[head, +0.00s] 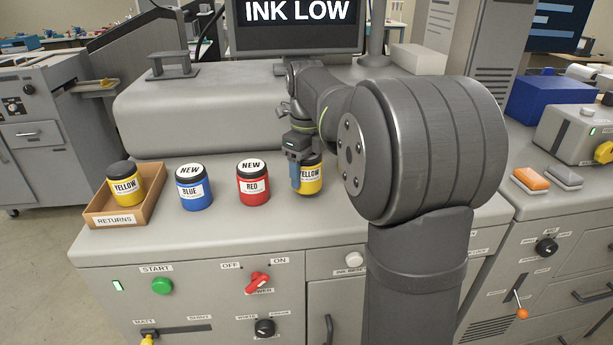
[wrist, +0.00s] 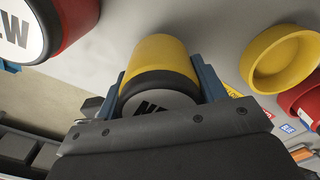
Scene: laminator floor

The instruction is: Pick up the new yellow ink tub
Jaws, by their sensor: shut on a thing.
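A yellow tub (head: 311,180) with a YELLOW label stands at the right end of the tub row on the grey machine top, partly hidden by my gripper (head: 303,178). In the wrist view the yellow tub (wrist: 160,58) sits between the blue fingers of my gripper (wrist: 163,85). Its dark rim and white lid with part of NEW show there. My gripper is shut on this tub. I cannot tell whether the tub touches the surface. Another yellow tub (head: 125,186), with a dark lid, stands in the RETURNS tray (head: 138,215) at the left.
A red NEW tub (head: 253,186) stands just left of my gripper, with a blue NEW tub (head: 194,190) farther left. The screen (head: 300,14) reads INK LOW. A yellow round dish (wrist: 281,60) shows at the right in the wrist view.

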